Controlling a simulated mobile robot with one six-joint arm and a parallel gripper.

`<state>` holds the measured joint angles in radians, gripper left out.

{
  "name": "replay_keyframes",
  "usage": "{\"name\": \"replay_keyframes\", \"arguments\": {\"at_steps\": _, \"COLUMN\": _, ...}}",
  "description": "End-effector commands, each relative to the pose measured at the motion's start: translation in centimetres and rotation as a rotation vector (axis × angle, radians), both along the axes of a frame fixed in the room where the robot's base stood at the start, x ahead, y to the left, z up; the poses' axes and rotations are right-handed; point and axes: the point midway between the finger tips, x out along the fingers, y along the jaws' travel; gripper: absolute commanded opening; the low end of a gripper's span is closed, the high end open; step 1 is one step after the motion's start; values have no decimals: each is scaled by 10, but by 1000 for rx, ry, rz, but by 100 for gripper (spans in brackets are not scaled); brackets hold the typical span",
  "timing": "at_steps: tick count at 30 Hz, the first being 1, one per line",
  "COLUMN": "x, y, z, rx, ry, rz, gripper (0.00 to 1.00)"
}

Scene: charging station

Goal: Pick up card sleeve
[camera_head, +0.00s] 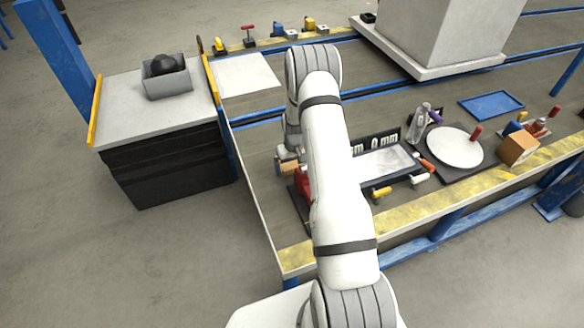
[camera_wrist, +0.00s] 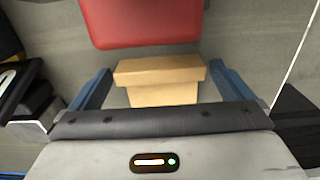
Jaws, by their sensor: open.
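A tan cardboard piece, which looks like the card sleeve (camera_wrist: 160,82), lies between the two blue fingers of my gripper (camera_wrist: 160,72) in the wrist view. My gripper is open, with a gap between the sleeve and each finger. In the head view the tan piece (camera_head: 288,168) shows just below my gripper (camera_head: 284,157), near the left end of the workbench. My arm hides part of that area.
A red object (camera_wrist: 141,22) sits close beyond the sleeve. A display tray (camera_head: 385,163), a round white plate (camera_head: 454,147) and a brown box (camera_head: 519,149) are to the right. A grey bin (camera_head: 167,83) stands on the side cabinet (camera_head: 128,112).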

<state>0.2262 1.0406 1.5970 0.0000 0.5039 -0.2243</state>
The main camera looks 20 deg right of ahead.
Motion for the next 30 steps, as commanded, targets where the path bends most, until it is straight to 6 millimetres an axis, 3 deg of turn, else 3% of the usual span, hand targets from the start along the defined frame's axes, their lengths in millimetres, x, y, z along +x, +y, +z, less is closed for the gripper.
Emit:
{"name": "replay_keyframes", "arguments": {"at_steps": 4, "x": 0, "y": 0, "z": 1, "rx": 0, "ry": 0, "rz": 0, "gripper": 98}}
{"name": "replay_keyframes", "arguments": {"at_steps": 18, "x": 0, "y": -1, "z": 1, "rx": 0, "ry": 0, "rz": -1, "gripper": 60}}
{"name": "replay_keyframes", "arguments": {"at_steps": 26, "x": 0, "y": -1, "z": 4, "rx": 0, "ry": -1, "rz": -2, "gripper": 60}}
{"name": "replay_keyframes", "arguments": {"at_steps": 30, "x": 1, "y": -1, "z": 23, "rx": -1, "ry": -4, "rz": -2, "gripper": 60}}
